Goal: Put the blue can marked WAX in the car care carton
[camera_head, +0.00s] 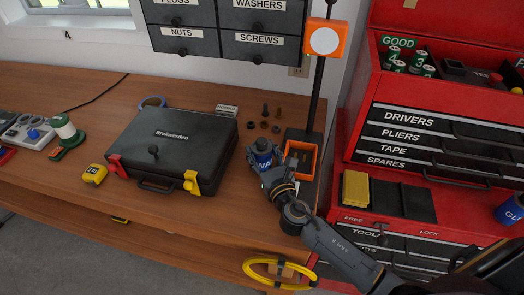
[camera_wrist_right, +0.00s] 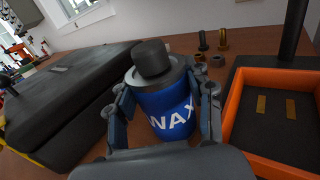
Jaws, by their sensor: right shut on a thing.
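The blue can marked WAX (camera_head: 264,158) has a dark cap and is upright near the bench's right end, between the black case and the orange tray. In the right wrist view, the can (camera_wrist_right: 168,110) stands between the two fingers, its white lettering facing the camera. My right gripper (camera_head: 268,169) is shut on the can; in the wrist view the gripper (camera_wrist_right: 165,118) has a finger on each side of it. I cannot tell whether the can touches the bench. My left gripper is not in view. I see no car care carton.
The black case (camera_head: 185,138) lies left of the can. The orange tray (camera_wrist_right: 245,140) is close on its right, with a post behind. Several bolts and nuts (camera_head: 266,124) stand behind the can. A red tool chest (camera_head: 365,170) fills the right. A yellow tape measure (camera_head: 94,174) lies left.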

